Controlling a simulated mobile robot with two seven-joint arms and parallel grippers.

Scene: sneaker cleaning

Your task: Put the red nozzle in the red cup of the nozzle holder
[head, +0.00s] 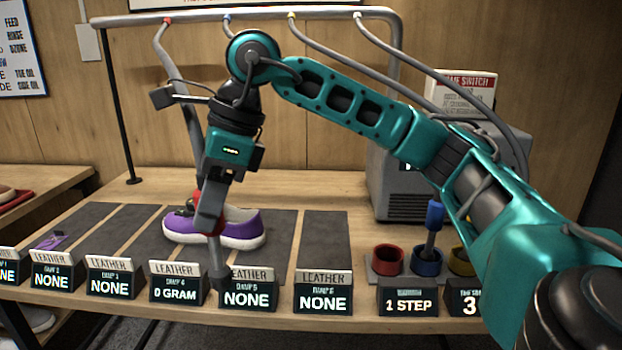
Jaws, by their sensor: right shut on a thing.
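The red nozzle (214,236) hangs on its grey hose at the left-middle of the head view, with its grey shaft pointing down in front of the purple shoe. My right gripper (208,218) is shut on the red nozzle and hides most of its red part. The red cup (376,264) stands at the left of the nozzle holder (371,281), well to the right of the gripper; no nozzle shows in it. The blue cup (426,268) beside it has the blue nozzle (435,214) standing in it. My left gripper is not in view.
A purple shoe with a white sole (244,228) lies on a dark mat behind the nozzle. Several label stands line the table's front edge, including "0 GRAM" (178,290). The yellow cup (459,263) is partly behind my arm. A grey machine (388,180) stands behind the holder.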

